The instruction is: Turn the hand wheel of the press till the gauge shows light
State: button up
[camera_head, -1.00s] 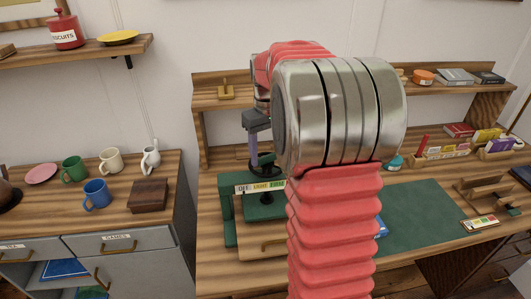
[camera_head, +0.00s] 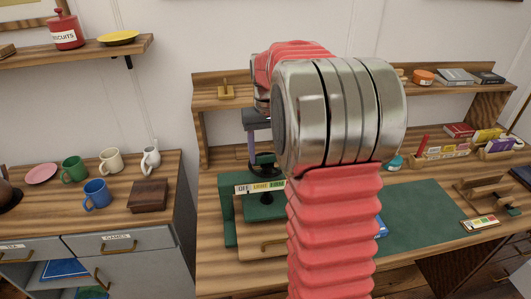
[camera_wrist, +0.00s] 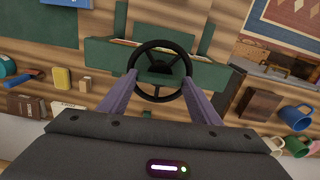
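The green press (camera_head: 229,212) stands on the bench, left of my arm in the head view. Its black hand wheel (camera_head: 264,160) lies flat above it. The gauge strip (camera_head: 259,187) on its front reads OFF, LIGHT and a partly hidden third mark; I cannot make out a pointer. My gripper (camera_head: 257,135) points down at the wheel. In the wrist view the two purple fingers (camera_wrist: 160,76) reach to opposite sides of the wheel rim (camera_wrist: 160,43). They stand wide apart; whether they press on the rim is unclear. My arm hides the press's right side.
A green mat (camera_head: 425,215) lies on the bench right of my arm. A shelf (camera_head: 225,100) runs behind the press. Mugs and a brown box (camera_head: 149,195) stand on the cabinet to the left. A small wooden stand (camera_head: 485,193) is at the right.

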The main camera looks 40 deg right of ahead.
jog(key=o, duration=0.4)
jog(key=shift+o, duration=0.2)
notch_tip(320, 180, up, 14)
jog(key=shift+f, duration=0.15)
dwell(0.4)
dwell(0.6)
